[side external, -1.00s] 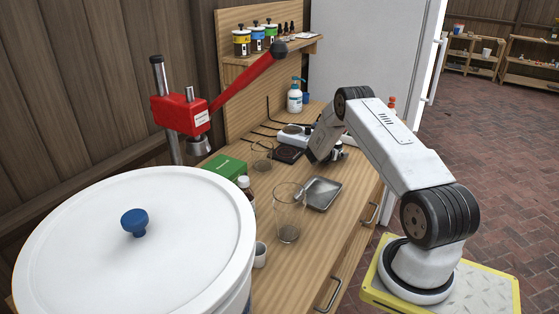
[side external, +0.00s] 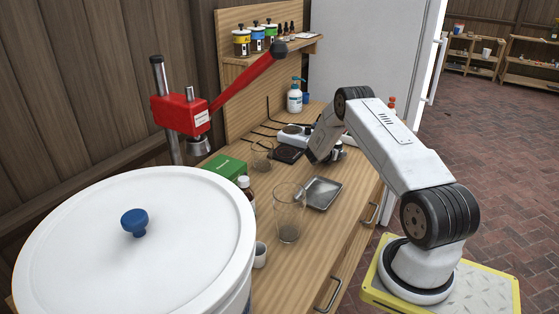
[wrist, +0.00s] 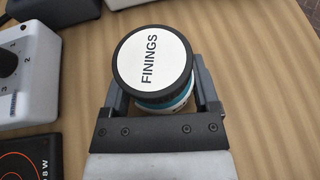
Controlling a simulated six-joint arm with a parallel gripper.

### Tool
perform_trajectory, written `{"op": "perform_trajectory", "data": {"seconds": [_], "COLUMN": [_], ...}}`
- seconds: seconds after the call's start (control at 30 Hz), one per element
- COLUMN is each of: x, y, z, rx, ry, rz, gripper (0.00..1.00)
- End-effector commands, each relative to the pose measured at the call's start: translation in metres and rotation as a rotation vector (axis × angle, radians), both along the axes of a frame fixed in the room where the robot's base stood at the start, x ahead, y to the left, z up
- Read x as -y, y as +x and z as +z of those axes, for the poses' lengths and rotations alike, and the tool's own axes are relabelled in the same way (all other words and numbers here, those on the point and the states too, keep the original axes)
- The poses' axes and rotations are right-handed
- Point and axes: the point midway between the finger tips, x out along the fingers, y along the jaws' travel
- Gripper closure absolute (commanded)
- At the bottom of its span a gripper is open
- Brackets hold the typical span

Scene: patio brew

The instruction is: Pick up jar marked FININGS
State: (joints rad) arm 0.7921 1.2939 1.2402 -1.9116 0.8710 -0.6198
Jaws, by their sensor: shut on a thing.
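The jar marked FININGS (wrist: 152,62) shows in the wrist view, with a black-rimmed lid, a white top label and a white and teal body below. My gripper (wrist: 160,95) is shut on the jar, with one finger on each side of its body just under the lid. In the side view, my gripper (side external: 335,152) is low over the bench, largely hidden by my wrist. Whether the jar touches the bench cannot be told.
A white device with a black knob (wrist: 15,65) and a black plate with orange rings (wrist: 25,160) lie left of the jar. In the side view, a metal tray (side external: 323,193) and a tall glass (side external: 289,215) stand nearer on the wooden bench (side external: 335,245). Bench right of the jar is clear.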

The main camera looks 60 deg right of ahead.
Motion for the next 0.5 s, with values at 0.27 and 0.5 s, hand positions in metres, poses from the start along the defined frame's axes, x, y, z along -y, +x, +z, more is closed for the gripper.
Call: {"op": "perform_trajectory", "data": {"seconds": [0.27, 0.5], "x": [0.001, 0.001], "y": [0.001, 0.001], "z": [0.009, 0.032], "rx": [0.002, 0.002], "ry": [-0.002, -0.003], "rz": [-0.001, 0.0], "gripper": [0.89, 0.89]}}
